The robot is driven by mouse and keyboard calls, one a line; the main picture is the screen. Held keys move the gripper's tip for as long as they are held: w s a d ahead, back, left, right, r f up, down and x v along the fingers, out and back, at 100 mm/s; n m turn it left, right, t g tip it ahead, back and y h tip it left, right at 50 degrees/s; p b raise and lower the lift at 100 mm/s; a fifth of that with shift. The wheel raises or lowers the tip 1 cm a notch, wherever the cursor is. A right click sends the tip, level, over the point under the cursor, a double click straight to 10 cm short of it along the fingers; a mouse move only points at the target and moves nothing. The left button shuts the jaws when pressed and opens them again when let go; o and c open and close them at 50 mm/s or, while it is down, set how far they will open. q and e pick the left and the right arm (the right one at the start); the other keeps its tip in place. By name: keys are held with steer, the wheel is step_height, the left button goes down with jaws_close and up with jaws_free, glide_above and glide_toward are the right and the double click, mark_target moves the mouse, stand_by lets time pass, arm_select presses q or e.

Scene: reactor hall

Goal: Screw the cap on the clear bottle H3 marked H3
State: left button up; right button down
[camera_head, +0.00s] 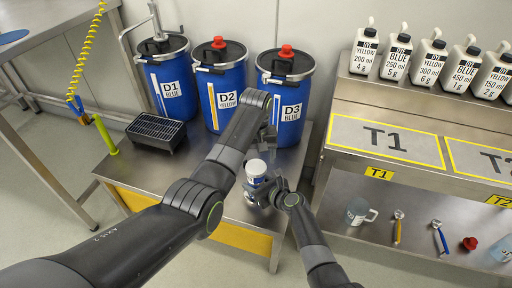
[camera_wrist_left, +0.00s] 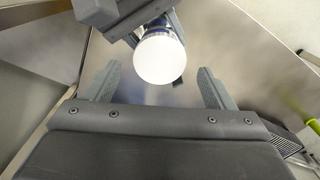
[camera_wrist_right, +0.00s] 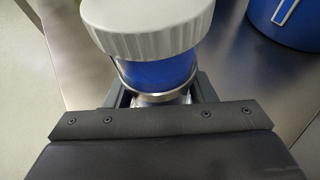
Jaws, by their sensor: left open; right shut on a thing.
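A small bottle with a blue body (camera_wrist_right: 155,72) is upright in my right gripper (camera_wrist_right: 160,95), which is shut around it below its cap. A white ribbed cap (camera_wrist_right: 148,35) sits on top of the bottle; whether it is screwed tight cannot be told. The bottle and its white cap (camera_head: 256,167) show above the steel table in the head view. My left gripper (camera_head: 266,144) is above the bottle, open and empty. In the left wrist view the round cap top (camera_wrist_left: 160,58) lies between and slightly beyond its fingertips. No H3 mark is readable.

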mark_target(256, 166)
arm_select(q)
steer(key=shift+f, duration=1.55)
steer(key=c, duration=1)
steer(key=o, duration=1.1)
steer(key=shift+o, duration=0.2)
steer(key=shift+r, duration=0.1)
step_height(256, 166, up, 12)
